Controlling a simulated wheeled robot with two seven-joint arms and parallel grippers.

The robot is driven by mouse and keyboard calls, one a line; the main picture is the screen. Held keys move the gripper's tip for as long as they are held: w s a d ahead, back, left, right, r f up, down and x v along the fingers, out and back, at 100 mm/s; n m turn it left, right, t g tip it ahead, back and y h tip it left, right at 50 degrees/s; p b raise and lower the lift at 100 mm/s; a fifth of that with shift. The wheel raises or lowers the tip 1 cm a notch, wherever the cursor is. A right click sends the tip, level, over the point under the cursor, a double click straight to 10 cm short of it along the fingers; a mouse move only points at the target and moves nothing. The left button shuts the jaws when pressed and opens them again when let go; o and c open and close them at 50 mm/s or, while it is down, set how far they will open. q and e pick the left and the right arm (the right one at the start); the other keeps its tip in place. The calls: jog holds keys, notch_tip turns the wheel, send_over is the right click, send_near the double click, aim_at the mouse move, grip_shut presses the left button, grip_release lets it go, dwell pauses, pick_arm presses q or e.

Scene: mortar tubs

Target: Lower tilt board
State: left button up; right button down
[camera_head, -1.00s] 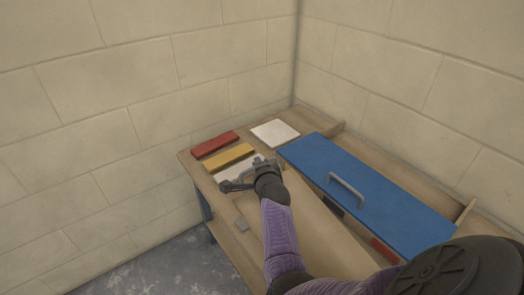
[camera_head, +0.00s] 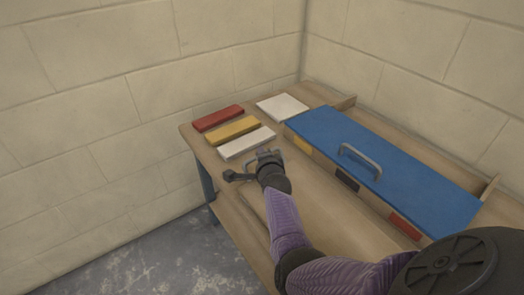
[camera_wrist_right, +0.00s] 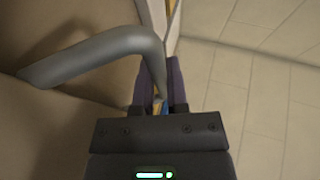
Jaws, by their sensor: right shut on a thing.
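The tilt board (camera_head: 330,218) is a tan wooden panel along the front of the bench, partly hidden behind my right arm. My right gripper (camera_head: 262,160) is at its far left end, shut on a grey bent handle. In the right wrist view the handle (camera_wrist_right: 95,55) is a thick grey bar that curves down between the fingers of my right gripper (camera_wrist_right: 160,105). Whether the board rests flat or still leans is hard to tell. My left gripper is not in view.
A blue lid (camera_head: 400,175) with a grey handle covers a box with yellow, black and red front labels. Red (camera_head: 218,118), yellow (camera_head: 232,130) and white (camera_head: 247,143) bars and a white square plate (camera_head: 282,107) lie on the bench's left end. Block walls stand close behind.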

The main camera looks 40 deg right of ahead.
jog(key=c, duration=0.7)
grip_release()
jog(key=shift+f, duration=0.55)
jog(key=shift+o, duration=0.3)
jog(key=shift+r, duration=0.1)
jog(key=shift+s+a+r+p, duration=0.25)
jog(key=shift+r+p, duration=0.1)
jog(key=shift+p, duration=0.1)
jog(key=p+v, duration=0.6)
jog(key=v, duration=0.2)
jog(key=shift+s+a+r, duration=0.15)
jog(key=shift+s, duration=0.35)
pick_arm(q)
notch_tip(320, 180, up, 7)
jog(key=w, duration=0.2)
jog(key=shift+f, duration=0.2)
pick_arm(e)
jog(key=shift+a, duration=0.1)
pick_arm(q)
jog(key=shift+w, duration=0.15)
